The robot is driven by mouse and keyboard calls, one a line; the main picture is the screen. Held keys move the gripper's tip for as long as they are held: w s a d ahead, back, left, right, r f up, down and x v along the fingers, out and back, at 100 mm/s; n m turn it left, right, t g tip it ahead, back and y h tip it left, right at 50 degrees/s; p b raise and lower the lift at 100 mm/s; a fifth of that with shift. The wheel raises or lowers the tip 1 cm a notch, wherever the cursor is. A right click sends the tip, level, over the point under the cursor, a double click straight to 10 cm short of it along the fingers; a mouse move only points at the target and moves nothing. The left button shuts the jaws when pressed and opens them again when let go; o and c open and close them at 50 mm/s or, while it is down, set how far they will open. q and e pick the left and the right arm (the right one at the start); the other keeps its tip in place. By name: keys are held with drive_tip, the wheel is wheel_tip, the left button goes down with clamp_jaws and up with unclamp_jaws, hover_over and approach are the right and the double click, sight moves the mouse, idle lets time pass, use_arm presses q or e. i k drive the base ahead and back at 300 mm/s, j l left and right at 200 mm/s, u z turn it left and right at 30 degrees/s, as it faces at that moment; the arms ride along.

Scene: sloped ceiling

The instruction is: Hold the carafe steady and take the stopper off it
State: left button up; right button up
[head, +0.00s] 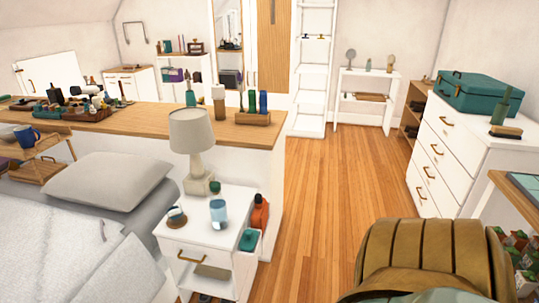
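A clear blue carafe (218,213) stands upright on the white nightstand (186,238) beside the bed. A small dark stopper (214,188) appears at the carafe's top, but it is too small to tell how it is seated. Neither of my grippers is in the head view, so nothing of mine is seen touching the carafe.
A grey lamp (192,131) stands just behind the carafe. An orange bottle (260,214) is to its right and a small round item (177,217) to its left. The bed (65,245) is at left, a brown armchair (432,255) at right. Wooden floor (325,215) is clear between.

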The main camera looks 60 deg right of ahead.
sight(217, 204)
drive_tip(key=z, duration=1.45)
